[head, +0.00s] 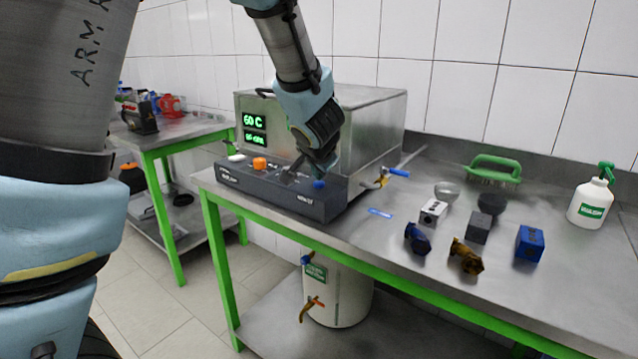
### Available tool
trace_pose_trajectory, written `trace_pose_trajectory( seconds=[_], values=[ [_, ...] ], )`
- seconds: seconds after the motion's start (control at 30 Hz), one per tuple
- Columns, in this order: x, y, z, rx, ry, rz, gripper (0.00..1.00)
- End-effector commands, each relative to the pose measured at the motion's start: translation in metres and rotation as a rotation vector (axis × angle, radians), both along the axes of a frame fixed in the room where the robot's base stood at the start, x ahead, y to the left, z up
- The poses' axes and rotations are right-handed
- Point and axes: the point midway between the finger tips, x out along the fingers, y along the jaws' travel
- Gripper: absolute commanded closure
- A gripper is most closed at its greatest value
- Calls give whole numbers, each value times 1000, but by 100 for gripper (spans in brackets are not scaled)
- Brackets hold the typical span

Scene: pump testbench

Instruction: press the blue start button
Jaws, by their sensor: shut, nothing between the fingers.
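The blue start button (319,184) sits near the right end of the top of a long dark control box (282,194) on the metal bench. My gripper (318,172) points down just above the blue button, with its fingers shut and empty. I cannot tell whether the fingertips touch the button. An orange knob (260,163) stands on the left part of the same box. My gripper covers part of the box's top.
A metal tank unit (372,110) with a green "60 C" display stands behind the box. A blue-handled valve (398,172) sticks out at right.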

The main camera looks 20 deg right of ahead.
Motion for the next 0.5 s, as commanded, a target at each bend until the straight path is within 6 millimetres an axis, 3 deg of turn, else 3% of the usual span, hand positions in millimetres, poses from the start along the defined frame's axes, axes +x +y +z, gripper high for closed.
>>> trace_pose_trajectory(
  seconds=[0.5],
  values=[
    [0, 0, -7, 1, 0, 1, 100]
  ],
)
